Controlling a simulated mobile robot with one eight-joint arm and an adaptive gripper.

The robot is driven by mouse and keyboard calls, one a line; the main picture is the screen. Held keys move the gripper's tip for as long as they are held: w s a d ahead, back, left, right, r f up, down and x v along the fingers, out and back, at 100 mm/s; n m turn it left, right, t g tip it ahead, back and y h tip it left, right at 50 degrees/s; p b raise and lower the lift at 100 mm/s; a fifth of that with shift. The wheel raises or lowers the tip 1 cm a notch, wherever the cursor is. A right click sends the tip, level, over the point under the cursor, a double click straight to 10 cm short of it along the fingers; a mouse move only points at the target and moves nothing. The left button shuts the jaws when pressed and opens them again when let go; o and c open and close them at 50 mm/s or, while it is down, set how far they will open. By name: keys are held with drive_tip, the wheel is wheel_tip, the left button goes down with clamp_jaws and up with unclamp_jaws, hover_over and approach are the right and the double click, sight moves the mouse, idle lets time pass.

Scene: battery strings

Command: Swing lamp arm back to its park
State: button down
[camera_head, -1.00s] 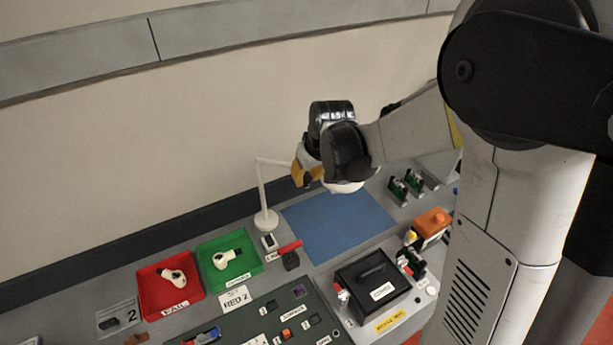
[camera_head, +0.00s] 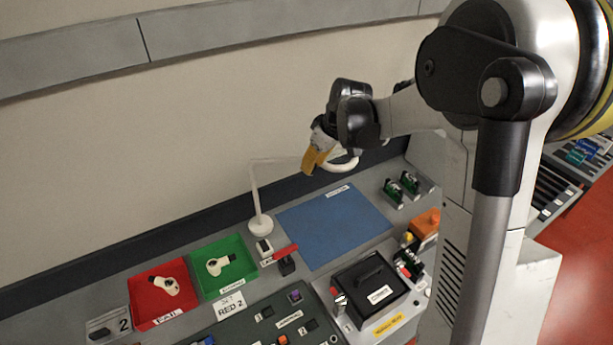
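The white lamp stands on a round base (camera_head: 260,225) behind the green tray. Its thin post rises and its lamp arm (camera_head: 275,161) reaches right, toward a white ring-shaped lamp head (camera_head: 344,165) at my gripper. My gripper (camera_head: 312,168), with yellow-orange fingers, is at the far side of the bench above the blue mat (camera_head: 335,226). The fingers are beside or on the left part of the lamp head. I cannot tell whether they touch it or how far apart they are. The lamp's park is not identifiable in this view.
A red tray (camera_head: 140,292) and a green tray (camera_head: 236,246) each hold a white part. A red-handled lever (camera_head: 287,264) stands near the mat's left corner. A black box (camera_head: 370,286), an orange item (camera_head: 426,223) and green boards (camera_head: 408,184) lie to the right. The wall is close behind.

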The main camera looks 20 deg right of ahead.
drive_tip(key=w+d+n, duration=0.1)
drive_tip(key=w, duration=0.1)
drive_tip(key=w+d+n, duration=0.1)
drive_tip(key=w, duration=0.1)
drive_tip(key=w+d+n+g+y+b, duration=0.1)
drive_tip(key=w+n, duration=0.1)
drive_tip(key=shift+w+f, duration=0.1)
drive_tip(key=shift+w, duration=0.1)
drive_tip(key=shift+w+d+n, duration=0.1)
drive_tip(key=shift+w+n, duration=0.5)
drive_tip(key=shift+w, duration=0.1)
drive_tip(key=c, duration=1.1)
unclamp_jaws()
drive_tip(key=shift+w, duration=0.1)
drive_tip(key=v, duration=1.2)
drive_tip(key=shift+w+d, duration=0.15)
drive_tip(key=shift+w, duration=0.2)
